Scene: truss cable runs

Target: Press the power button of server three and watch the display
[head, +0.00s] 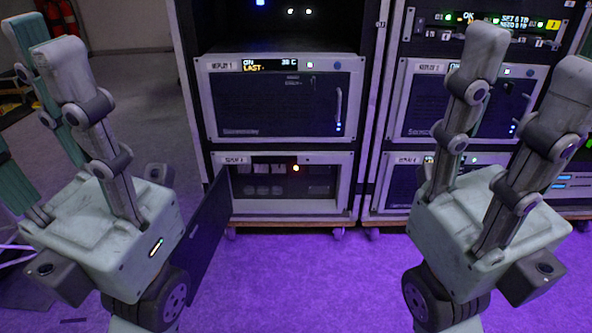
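Two racks stand ahead. I cannot tell which unit is server three. My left gripper (42,45) is open and empty left of the racks. My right gripper (530,75) is open and empty before the right rack. Neither visibly touches a unit.
The right rack holds a similar replay unit (415,105), a lower unit (398,188) partly hidden by my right gripper, and a top unit with a lit display (515,22). Purple-lit floor (320,285) in front is clear. The open door sticks out beside my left gripper.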

